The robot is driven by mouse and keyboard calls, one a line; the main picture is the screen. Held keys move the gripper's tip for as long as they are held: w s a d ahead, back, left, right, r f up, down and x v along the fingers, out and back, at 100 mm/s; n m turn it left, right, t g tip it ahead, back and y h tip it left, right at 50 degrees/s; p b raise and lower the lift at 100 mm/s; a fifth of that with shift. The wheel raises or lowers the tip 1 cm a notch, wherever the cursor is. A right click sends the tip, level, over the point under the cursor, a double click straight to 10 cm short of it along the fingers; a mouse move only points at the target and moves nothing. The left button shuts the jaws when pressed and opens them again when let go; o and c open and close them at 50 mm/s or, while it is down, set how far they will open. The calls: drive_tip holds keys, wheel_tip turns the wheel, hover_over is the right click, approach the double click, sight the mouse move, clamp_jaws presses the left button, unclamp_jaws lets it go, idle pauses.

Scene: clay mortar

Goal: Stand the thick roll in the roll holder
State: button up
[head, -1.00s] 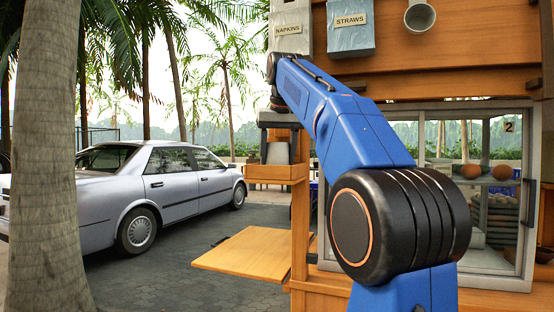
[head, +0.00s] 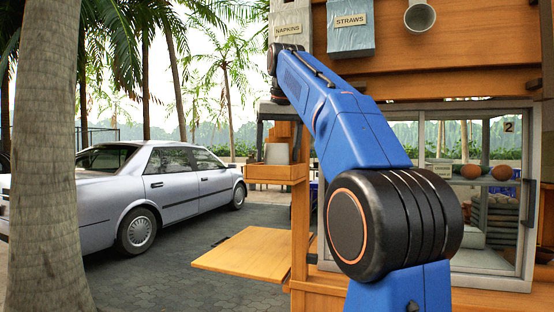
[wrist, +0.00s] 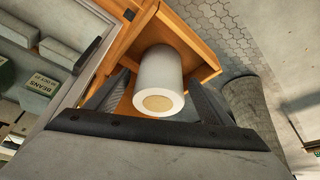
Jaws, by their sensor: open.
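A pale grey-white roll with a tan core (wrist: 158,80) stands upright on a small wooden shelf (wrist: 208,70). In the head view the roll (head: 277,153) shows on the same shelf (head: 272,172), left of the stall. My gripper (head: 280,128) is above it, pointing down, its fingers apart. In the wrist view the dark fingers of my gripper (wrist: 160,92) lie to either side of the roll, with gaps; it is empty. No roll holder can be told for sure; a grey round cup (head: 420,16) is fixed high on the stall wall.
Napkins (head: 290,28) and straws (head: 350,26) boxes hang on the stall wall. A glass-fronted cabinet (head: 525,215) with eggs inside stands at right. A wooden flap (head: 245,252) juts out lower left. A silver car (head: 150,190) and a palm trunk (head: 42,150) are at left.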

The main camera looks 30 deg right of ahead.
drive_tip(key=shift+v, duration=2.65)
